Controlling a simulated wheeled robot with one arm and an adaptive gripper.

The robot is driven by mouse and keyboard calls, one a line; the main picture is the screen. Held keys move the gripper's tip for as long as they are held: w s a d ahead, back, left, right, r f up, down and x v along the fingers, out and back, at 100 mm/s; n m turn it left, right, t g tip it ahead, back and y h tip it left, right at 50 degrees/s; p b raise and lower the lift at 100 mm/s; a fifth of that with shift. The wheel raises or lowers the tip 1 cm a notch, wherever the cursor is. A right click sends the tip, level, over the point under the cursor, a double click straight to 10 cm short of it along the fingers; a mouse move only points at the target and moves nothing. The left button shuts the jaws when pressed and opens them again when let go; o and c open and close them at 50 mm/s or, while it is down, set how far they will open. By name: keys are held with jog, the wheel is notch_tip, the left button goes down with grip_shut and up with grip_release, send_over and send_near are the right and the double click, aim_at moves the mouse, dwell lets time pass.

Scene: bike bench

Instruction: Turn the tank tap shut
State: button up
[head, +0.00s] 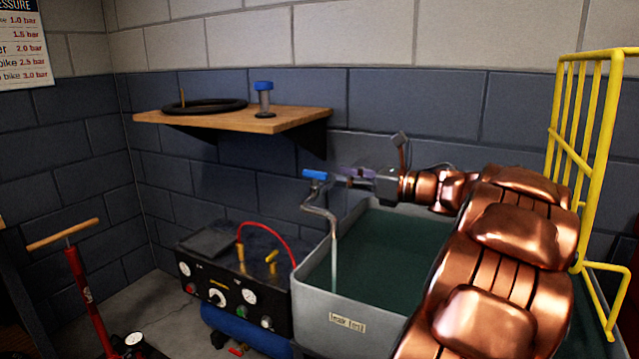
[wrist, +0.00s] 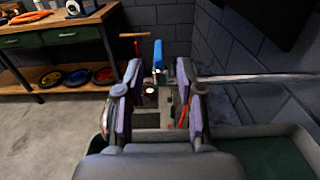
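The tap's blue handle (head: 316,175) sits on a bent metal pipe (head: 322,211) over the left side of the grey tank (head: 375,335). A thin pale line, which looks like running water, drops from the spout into the tank. My gripper (head: 352,173) is just right of the handle, above the tank's back edge. In the wrist view, my gripper (wrist: 158,72) is open, its two purple-padded fingers apart. The blue handle (wrist: 158,56) shows upright beyond the gap between the fingertips. I cannot see any contact with it.
A black gauge panel (head: 215,285) with a red hose stands left of the tank. A wooden shelf (head: 235,118) juts from the wall above. A yellow rack (head: 590,150) stands at the right. The wrist view shows a workbench (wrist: 60,60) at upper left.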

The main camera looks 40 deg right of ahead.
aim_at(315, 172)
jog(key=shift+w+a+f, duration=0.1)
jog(key=shift+w+a, duration=0.15)
jog(key=shift+w, duration=0.15)
jog(key=shift+x, duration=3.3)
grip_shut()
